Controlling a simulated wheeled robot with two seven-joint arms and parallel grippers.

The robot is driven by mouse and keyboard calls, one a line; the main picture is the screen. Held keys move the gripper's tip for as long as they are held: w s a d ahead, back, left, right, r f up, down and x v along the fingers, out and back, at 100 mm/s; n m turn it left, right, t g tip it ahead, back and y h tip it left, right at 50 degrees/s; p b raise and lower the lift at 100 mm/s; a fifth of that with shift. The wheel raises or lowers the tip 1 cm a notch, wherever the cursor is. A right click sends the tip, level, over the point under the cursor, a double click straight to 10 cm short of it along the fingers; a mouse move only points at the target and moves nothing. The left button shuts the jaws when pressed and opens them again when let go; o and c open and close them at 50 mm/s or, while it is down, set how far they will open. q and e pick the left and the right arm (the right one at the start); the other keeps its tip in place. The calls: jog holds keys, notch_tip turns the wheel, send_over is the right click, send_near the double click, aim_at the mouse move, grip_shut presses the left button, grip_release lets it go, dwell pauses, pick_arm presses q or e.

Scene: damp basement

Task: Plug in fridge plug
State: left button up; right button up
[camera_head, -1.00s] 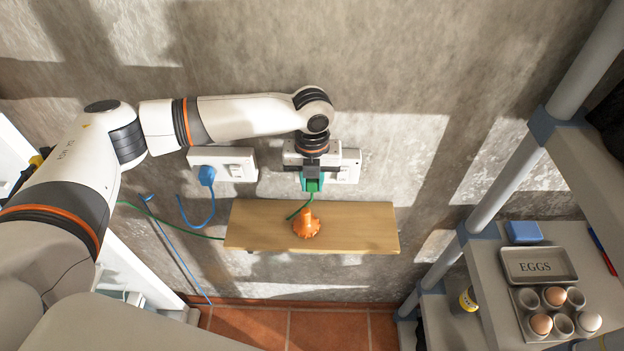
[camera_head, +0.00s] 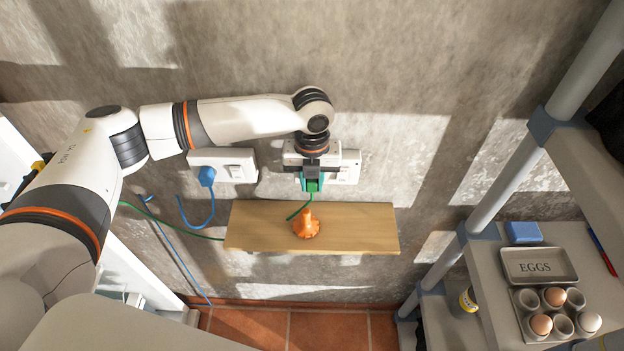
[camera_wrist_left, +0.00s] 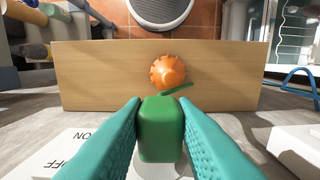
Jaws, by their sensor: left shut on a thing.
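The green plug (camera_wrist_left: 161,129) is held between the teal fingers of my left gripper (camera_wrist_left: 160,118) in the left wrist view. In the head view my left gripper (camera_head: 312,182) is at the right white wall socket (camera_head: 346,166), with the green plug right at its face. Whether the pins are fully in the socket is hidden. A green cord (camera_head: 300,210) runs from the plug down toward the wooden shelf. My right gripper does not show.
The wooden shelf (camera_head: 360,228) juts from the wall below, with an orange knobbed object (camera_head: 306,226) on it. A blue plug (camera_head: 206,175) sits in the left socket (camera_head: 236,162). A rack with an egg tray (camera_head: 540,265) stands at right.

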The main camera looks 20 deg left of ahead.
pick_arm(q)
jog(key=shift+w+a, duration=0.1)
jog(key=shift+w, duration=0.4)
jog(key=o, duration=1.1)
jog(key=shift+c, duration=0.2)
